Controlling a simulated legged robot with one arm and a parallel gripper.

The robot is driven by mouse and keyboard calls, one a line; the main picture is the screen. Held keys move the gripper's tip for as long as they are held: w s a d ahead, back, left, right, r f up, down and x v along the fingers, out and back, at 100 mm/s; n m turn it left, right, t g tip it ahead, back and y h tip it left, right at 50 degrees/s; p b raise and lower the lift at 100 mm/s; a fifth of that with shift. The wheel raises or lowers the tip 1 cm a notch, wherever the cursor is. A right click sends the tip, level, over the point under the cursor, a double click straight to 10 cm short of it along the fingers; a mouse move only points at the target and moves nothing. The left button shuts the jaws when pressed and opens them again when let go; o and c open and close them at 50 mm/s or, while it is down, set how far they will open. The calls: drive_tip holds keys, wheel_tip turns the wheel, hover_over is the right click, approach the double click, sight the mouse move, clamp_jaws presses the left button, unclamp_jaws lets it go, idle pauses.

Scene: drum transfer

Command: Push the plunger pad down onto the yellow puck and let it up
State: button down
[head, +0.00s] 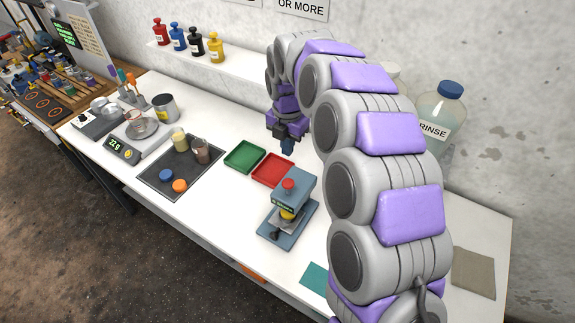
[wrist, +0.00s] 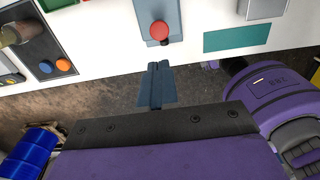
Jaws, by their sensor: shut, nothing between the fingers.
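The blue-grey press (head: 294,188) stands on the white table, with a red round plunger pad (head: 289,184) on top of its head. The pad also shows in the wrist view (wrist: 160,31), just beyond my fingertips. The yellow puck (head: 287,215) sits under the press head, partly hidden by it; it is not visible in the wrist view. My gripper (head: 287,147) is shut and empty, pointing down behind the press and above it in the head view. In the wrist view my fingers (wrist: 158,67) are together, apart from the pad.
A red tray (head: 271,182) and a green tray (head: 245,145) lie left of the press. A dark mat (head: 164,186) holds pucks and beakers. A teal mat (head: 316,277) lies nearer. A rinse bottle (head: 439,112) stands behind my arm.

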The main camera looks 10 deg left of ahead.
sight(287, 184)
wheel_tip(287, 184, down, 14)
drive_tip(key=shift+a+r+p, duration=0.1)
drive_tip(key=shift+r+p, duration=0.1)
drive_tip(key=shift+p, duration=0.15)
